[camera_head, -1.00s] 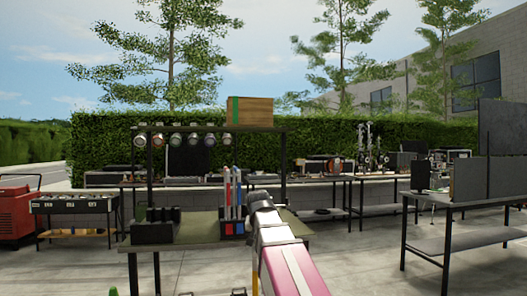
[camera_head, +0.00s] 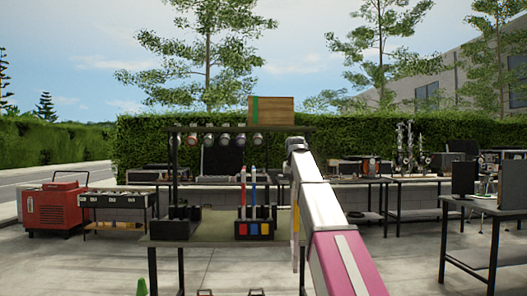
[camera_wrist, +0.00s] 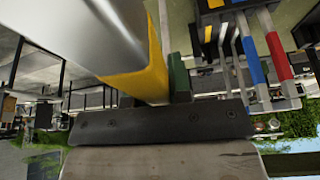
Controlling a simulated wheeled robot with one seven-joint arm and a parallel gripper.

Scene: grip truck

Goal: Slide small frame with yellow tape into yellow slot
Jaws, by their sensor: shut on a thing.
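My gripper (camera_wrist: 165,90) is shut on the small frame, a grey metal piece (camera_wrist: 85,30) with yellow tape (camera_wrist: 145,72) along its edge. In the head view, a thin pale and yellow strip, likely this frame, hangs beside my arm, partly hidden by it. The dark slot holder (camera_head: 239,231) stands on the table just left of my arm, with blue, red and yellow labels. The yellow label (camera_head: 267,229) marks its right slot. Frames with blue tape (camera_wrist: 250,60) and red tape (camera_wrist: 277,55) stand in the holder. The held frame is apart from the holder.
The green-topped table (camera_head: 215,235) has a second dark holder (camera_head: 180,222) at left and an overhead shelf with several hanging cans (camera_head: 210,140) and a wooden box (camera_head: 275,110). A red machine (camera_head: 52,208) stands far left. Other tables stand behind and right.

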